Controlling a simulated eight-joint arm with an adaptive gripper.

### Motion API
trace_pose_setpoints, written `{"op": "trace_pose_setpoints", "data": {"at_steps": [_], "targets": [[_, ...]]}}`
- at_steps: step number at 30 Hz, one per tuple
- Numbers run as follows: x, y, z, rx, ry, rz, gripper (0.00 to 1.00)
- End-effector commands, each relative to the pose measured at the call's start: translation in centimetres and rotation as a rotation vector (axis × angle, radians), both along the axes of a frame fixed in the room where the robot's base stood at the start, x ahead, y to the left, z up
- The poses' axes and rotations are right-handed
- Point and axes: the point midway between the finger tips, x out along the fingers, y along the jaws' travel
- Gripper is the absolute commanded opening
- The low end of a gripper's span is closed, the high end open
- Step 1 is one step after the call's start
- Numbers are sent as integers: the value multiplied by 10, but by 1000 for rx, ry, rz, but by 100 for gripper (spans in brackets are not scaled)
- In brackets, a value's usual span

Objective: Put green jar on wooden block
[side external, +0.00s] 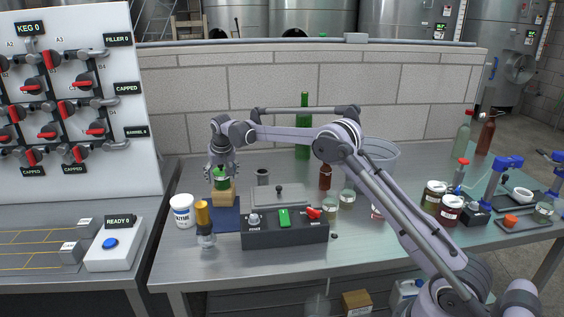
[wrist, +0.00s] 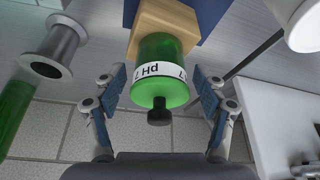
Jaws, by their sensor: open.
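The green jar (side external: 221,181) has a white label that reads pH 7 and a dark knob on top, seen in the wrist view (wrist: 160,91). It appears to stand upright on the wooden block (side external: 225,197), whose pale wood shows under the jar's base in the wrist view (wrist: 165,26). My gripper (side external: 221,172) is above the jar, pointing down. In the wrist view my gripper (wrist: 161,80) is open, with one finger on each side of the jar and visible gaps between.
The block rests on a blue mat (side external: 228,221). Close by are a white tub (side external: 182,212), an amber-topped bottle (side external: 205,226), a grey metal cup (side external: 262,177) and a black control box (side external: 285,234). A tall green bottle (side external: 303,130) stands behind.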

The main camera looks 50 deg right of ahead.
Motion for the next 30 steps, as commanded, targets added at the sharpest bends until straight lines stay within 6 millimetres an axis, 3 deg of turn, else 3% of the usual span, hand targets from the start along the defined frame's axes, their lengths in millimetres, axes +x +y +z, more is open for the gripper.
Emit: {"op": "trace_pose_setpoints", "data": {"at_steps": [15,26,30], "targets": [[-30,18,83,0,0,1,72],[-45,26,115,0,-2,9,72],[-66,36,133,-1,-17,45,72]]}}
